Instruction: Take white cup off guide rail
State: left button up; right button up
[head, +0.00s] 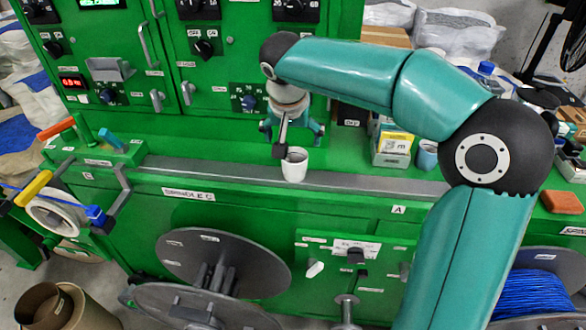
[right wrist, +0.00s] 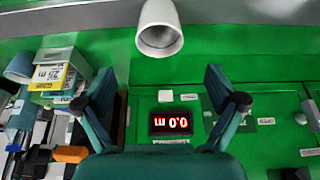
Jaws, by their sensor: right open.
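The white cup (head: 294,165) stands on the grey guide rail (head: 225,171) along the front of the green machine in the head view. My right gripper (head: 291,131) is just behind and above the cup, pointing down at the machine's ledge. In the right wrist view the cup (right wrist: 159,30) lies beyond the gap between the open fingers of my right gripper (right wrist: 163,98), apart from them. Nothing is between the fingers. The rail (right wrist: 60,18) crosses the top of that view. My left gripper is not in view.
A yellow-and-white box (head: 393,143) and a blue-grey cup (head: 427,155) stand right of my gripper on the ledge. A red digital display (right wrist: 170,123) sits below the fingers in the right wrist view. Cable reels (head: 222,262) are below the rail. The rail left of the cup is clear.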

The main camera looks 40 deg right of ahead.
aim_at(294, 157)
jog(key=shift+s+a+p+x, duration=0.15)
jog(key=shift+p+x, duration=0.2)
jog(key=shift+x, duration=1.95)
jog(key=shift+s+a+p+x, duration=0.15)
jog(key=shift+p+x, duration=0.2)
jog(key=shift+x, duration=1.9)
jog(key=shift+f, duration=0.1)
jog(key=c, duration=1.3)
